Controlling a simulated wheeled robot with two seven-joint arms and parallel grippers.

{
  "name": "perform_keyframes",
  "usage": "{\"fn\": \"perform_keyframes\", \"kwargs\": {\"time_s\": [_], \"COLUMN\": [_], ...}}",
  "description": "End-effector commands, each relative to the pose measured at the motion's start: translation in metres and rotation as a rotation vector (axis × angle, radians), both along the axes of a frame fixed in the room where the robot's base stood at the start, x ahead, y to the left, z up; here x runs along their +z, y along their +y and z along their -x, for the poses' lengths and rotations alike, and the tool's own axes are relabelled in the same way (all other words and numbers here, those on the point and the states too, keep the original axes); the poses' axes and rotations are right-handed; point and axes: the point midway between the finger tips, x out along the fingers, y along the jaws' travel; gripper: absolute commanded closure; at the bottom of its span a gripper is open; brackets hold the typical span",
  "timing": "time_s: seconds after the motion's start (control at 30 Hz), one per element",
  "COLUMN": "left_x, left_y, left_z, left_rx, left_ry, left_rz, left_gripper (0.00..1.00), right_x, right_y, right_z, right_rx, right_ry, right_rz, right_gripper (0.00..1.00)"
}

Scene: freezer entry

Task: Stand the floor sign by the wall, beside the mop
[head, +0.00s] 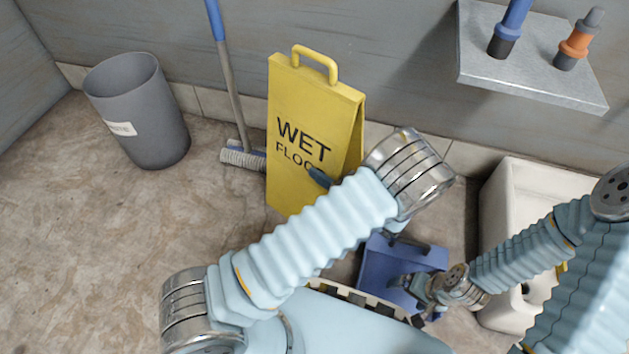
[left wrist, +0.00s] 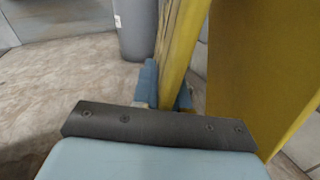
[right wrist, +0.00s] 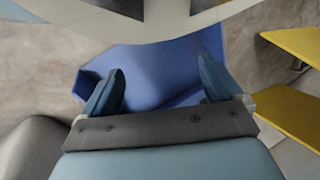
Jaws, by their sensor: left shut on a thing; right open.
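The yellow floor sign (head: 292,165), lettered "WET FLOO…", is upright in front of the back wall with its two panels spread. My left gripper (head: 322,178) is shut on one panel; a dark blue fingertip shows over the lettering. The left wrist view shows the fingers (left wrist: 165,95) around the edge of a yellow panel (left wrist: 180,45). My left arm hides the sign's lower right, and I cannot tell whether it touches the floor. The mop (head: 231,95), with a blue-topped handle and brush-like head, leans just left of the sign. My right gripper (right wrist: 160,90) is open.
A blue dustpan-like container (head: 385,262) is by my right gripper, and it shows between the fingers in the right wrist view (right wrist: 160,60). A grey bin (head: 140,110) stands left. A metal shelf (head: 530,60) with two bottles juts from the wall above a white basin (head: 520,190). The left floor is clear.

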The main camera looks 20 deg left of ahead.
Motion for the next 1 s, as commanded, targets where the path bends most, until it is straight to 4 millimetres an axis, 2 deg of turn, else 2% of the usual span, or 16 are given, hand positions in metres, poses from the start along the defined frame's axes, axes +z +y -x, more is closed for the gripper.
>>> {"fn": "perform_keyframes", "kwargs": {"time_s": [0.03,0.1,0.2,0.57,0.6,0.77,1.0], "left_x": [-0.012,-0.024,-0.033,-0.033,-0.035,-0.034,-0.034], "left_y": [0.0,0.0,0.0,0.0,-0.001,-0.001,-0.001], "left_z": [-0.001,-0.001,-0.002,-0.002,-0.002,-0.002,-0.002], "left_rx": [-0.002,-0.004,-0.006,-0.007,-0.007,-0.006,-0.006], "left_ry": [-0.002,-0.002,-0.003,-0.002,0.0,0.0,0.0], "left_rz": [-0.002,-0.002,-0.002,-0.002,0.0,0.0,0.0], "left_gripper": [1.0,1.0,1.0,1.0,0.85,0.61,0.61], "right_x": [-0.012,-0.022,-0.029,-0.026,-0.026,-0.026,-0.026], "right_y": [0.0,0.0,-0.001,0.0,0.0,0.0,0.0], "right_z": [0.0,-0.001,-0.001,-0.001,-0.001,-0.001,-0.001], "right_rx": [0.0,-0.002,-0.004,-0.003,-0.003,-0.003,-0.003], "right_ry": [-0.001,-0.002,-0.004,-0.006,-0.006,-0.005,-0.005], "right_rz": [0.0,0.0,0.002,0.001,0.001,0.001,0.001], "right_gripper": [0.07,0.07,0.07,0.07,0.07,0.07,0.07]}}
